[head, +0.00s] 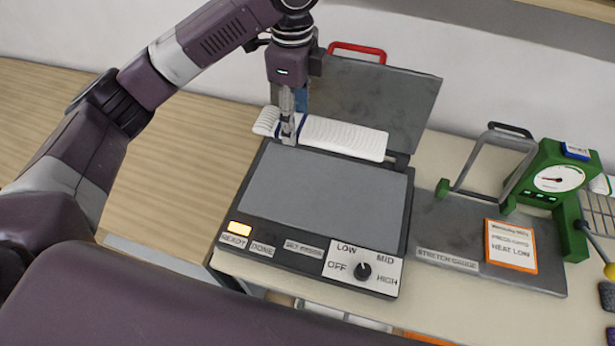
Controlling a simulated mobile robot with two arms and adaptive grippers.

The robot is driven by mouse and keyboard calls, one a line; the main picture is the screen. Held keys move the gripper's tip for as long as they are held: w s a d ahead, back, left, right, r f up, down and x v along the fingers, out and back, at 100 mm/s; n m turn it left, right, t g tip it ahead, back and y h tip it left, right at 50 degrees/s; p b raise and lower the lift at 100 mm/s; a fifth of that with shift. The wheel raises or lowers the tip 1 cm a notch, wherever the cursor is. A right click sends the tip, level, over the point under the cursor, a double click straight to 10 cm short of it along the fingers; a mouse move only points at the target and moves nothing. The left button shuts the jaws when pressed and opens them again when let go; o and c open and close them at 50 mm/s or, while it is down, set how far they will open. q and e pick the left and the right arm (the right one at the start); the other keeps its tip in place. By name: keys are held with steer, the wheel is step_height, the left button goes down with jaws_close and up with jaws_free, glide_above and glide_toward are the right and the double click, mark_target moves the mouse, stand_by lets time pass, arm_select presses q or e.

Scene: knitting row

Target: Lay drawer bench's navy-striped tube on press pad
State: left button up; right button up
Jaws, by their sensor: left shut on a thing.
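The navy-striped tube (340,138) is white and ribbed, with a navy band near its left part. My left gripper (288,135) points down and is shut on it near the band. The tube lies across the back of the press, in front of the raised lid (385,100); I cannot tell whether it touches anything below. The grey press pad (325,195) is bare in front of the tube. My right gripper is not in view.
The press has a lit READY lamp (239,229) and a dial (363,270) at its front. A stretch gauge (470,225) with a metal frame and a green dial unit (557,185) stands to the right. The wooden surface (180,170) at left is clear.

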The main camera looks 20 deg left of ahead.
arm_select(q)
step_height(320, 180, down, 8)
steer(key=p, duration=0.2)
glide_above(300, 184)
step_height(300, 184, down, 6)
steer(key=shift+f, duration=0.55)
step_height(300, 184, down, 4)
steer(key=shift+f+p, duration=0.1)
steer(key=shift+p, duration=0.6)
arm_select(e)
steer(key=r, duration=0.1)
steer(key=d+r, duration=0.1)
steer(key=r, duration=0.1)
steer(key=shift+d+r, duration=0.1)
arm_select(q)
steer(key=shift+f, duration=0.1)
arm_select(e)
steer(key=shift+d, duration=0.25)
arm_select(q)
steer(key=o, duration=0.9)
